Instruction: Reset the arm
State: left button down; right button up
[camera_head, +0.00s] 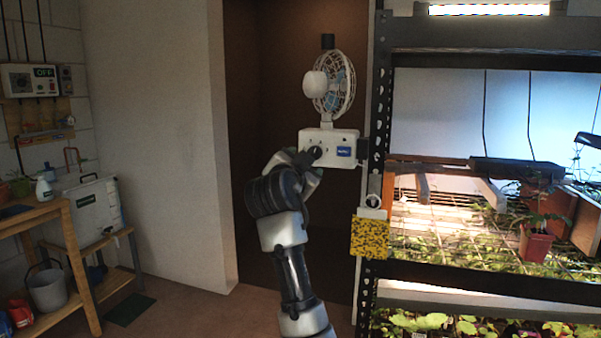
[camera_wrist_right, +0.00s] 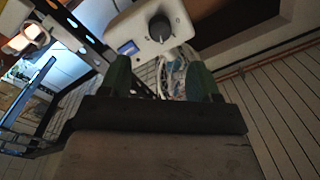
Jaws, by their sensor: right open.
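My right arm (camera_head: 290,255) rises from the bottom middle of the head view. Its gripper (camera_head: 311,159) is in front of the white control box (camera_head: 345,140), near the dark knob. In the right wrist view the two green fingers (camera_wrist_right: 160,78) stand apart with nothing held between them. The round dark knob (camera_wrist_right: 159,28) on the box shows beyond the fingertips, and a gap seems to lie between them. Whether a fingertip touches the box cannot be told. My left gripper is in neither view.
A white fan (camera_head: 337,85) sits above the box, beside the rack post (camera_head: 378,120). A yellow speckled card (camera_head: 369,235) hangs on the post. A potted seedling (camera_head: 536,243) stands on the lit shelf. A wooden bench (camera_head: 75,260) is at left, with open floor between.

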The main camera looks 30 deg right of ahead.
jog(key=shift+s+a, duration=0.45)
